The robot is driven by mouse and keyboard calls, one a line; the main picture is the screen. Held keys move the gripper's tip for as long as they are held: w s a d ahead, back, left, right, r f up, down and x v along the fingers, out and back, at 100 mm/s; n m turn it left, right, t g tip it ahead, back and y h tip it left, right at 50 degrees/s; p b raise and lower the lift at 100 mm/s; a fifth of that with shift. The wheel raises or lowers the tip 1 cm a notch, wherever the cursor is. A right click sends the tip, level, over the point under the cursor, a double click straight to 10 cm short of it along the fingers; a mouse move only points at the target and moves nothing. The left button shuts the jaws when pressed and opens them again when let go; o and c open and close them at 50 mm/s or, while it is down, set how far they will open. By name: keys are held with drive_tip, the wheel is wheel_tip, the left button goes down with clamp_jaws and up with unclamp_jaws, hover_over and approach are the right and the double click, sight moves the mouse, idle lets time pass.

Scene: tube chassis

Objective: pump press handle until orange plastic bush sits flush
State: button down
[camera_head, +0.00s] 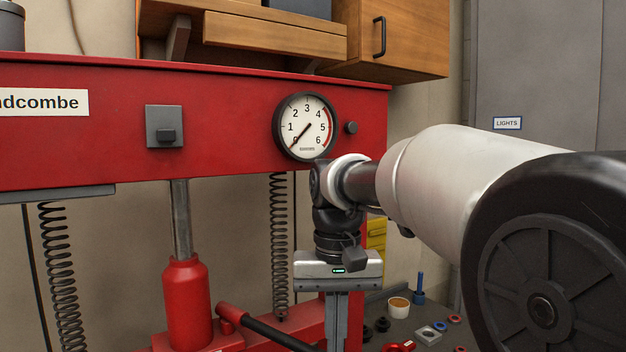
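The press handle (275,334) is a black bar in a red socket beside the red jack (187,305). It slopes down to the right and leaves the bottom of the picture. My gripper (337,325) points down just right of the handle's visible end. Its two fingers look close together, but their tips are at or below the picture's bottom edge. I cannot tell whether they touch the handle or hold anything. The pressure gauge (306,127) on the red beam has its needle low, pointing to the lower left. I cannot make out the orange plastic bush.
The red press beam (220,90) spans the left, with coil springs (279,240) below it. A worktop (410,325) at lower right bears a small tub (398,307), a blue tool (420,288), a metal block (428,336) and rings. My arm fills the right side.

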wheel_tip(320, 180, down, 7)
drive_tip(key=b, duration=0.4)
wheel_tip(320, 180, up, 15)
drive_tip(key=p, duration=1.3)
drive_tip(key=shift+f, duration=0.2)
wheel_tip(320, 180, down, 15)
drive_tip(key=b, duration=0.9)
wheel_tip(320, 180, up, 15)
drive_tip(key=p, duration=1.2)
drive_tip(key=shift+f, duration=0.2)
